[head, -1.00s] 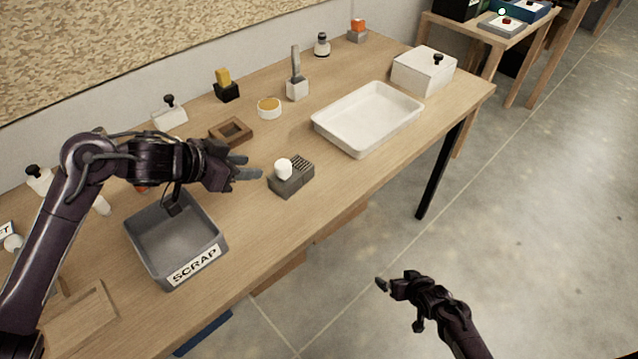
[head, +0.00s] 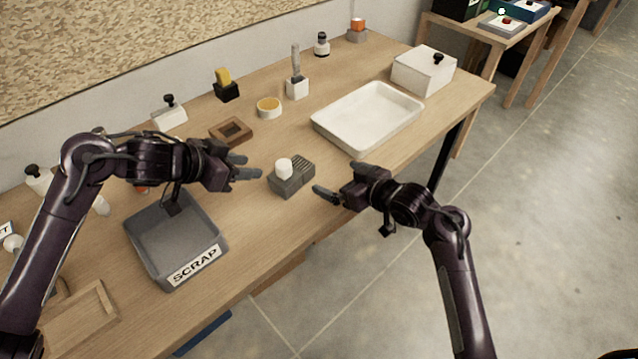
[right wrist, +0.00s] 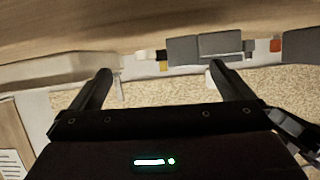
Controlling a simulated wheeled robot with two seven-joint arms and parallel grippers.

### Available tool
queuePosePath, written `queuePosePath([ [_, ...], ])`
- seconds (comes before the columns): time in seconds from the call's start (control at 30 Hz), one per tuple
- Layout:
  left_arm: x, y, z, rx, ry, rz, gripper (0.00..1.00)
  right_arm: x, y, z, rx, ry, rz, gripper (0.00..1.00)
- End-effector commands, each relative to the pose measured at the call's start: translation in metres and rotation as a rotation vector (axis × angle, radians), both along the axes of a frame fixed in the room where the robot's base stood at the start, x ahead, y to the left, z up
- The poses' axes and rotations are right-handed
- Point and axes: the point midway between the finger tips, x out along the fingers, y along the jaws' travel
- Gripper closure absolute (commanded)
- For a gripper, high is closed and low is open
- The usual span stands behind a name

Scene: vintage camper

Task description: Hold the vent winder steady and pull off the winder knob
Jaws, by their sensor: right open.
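The vent winder appears to be the grey ridged block (head: 296,178) near the front edge of the bench. The winder knob appears to be the white rounded piece (head: 283,168) on its left part. My left gripper (head: 252,166) is open and empty, just left of the block and apart from it. My right gripper (head: 338,181) is open and empty, a little to the right of the block at the bench's front edge. Its two fingers (right wrist: 158,82) also show apart in the right wrist view. I cannot clearly identify the winder in that view.
A grey SCRAP bin (head: 141,248) stands at the front left, below my left arm. A white tray (head: 335,137) lies to the right on the bench (head: 240,208). A brown square frame (head: 245,140) and a round yellow-topped dish (head: 258,112) lie behind the winder.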

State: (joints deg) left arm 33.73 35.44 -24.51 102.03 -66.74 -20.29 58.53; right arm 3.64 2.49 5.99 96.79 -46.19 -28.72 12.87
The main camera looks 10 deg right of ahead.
Motion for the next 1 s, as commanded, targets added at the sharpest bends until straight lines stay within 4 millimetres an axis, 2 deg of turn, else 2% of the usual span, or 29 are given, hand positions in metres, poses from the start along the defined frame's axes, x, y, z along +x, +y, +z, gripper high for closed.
queuePosePath([
  [0.03, 0.000, 0.000, 0.000, 0.000, 0.000, 0.000, 0.64, -0.005, 0.017, 0.003, -0.008, -0.008, 0.043, 0.00],
  [0.1, 0.000, 0.000, 0.000, 0.000, 0.000, 0.000, 0.64, -0.011, 0.035, 0.005, -0.020, -0.018, 0.090, 0.00],
  [0.2, 0.000, 0.000, 0.000, 0.000, 0.000, 0.000, 0.64, -0.016, 0.049, 0.007, -0.032, -0.026, 0.130, 0.00],
  [0.37, 0.000, 0.000, 0.000, 0.000, 0.000, 0.000, 0.64, -0.011, 0.062, 0.004, -0.035, -0.030, 0.148, 0.00],
  [0.7, 0.000, 0.000, 0.000, 0.000, 0.000, 0.000, 0.64, 0.023, 0.094, -0.015, -0.035, -0.030, 0.147, 0.00],
  [1.0, 0.000, 0.000, 0.000, 0.000, 0.000, 0.000, 0.64, 0.034, 0.104, -0.022, -0.037, -0.031, 0.145, 0.00],
])
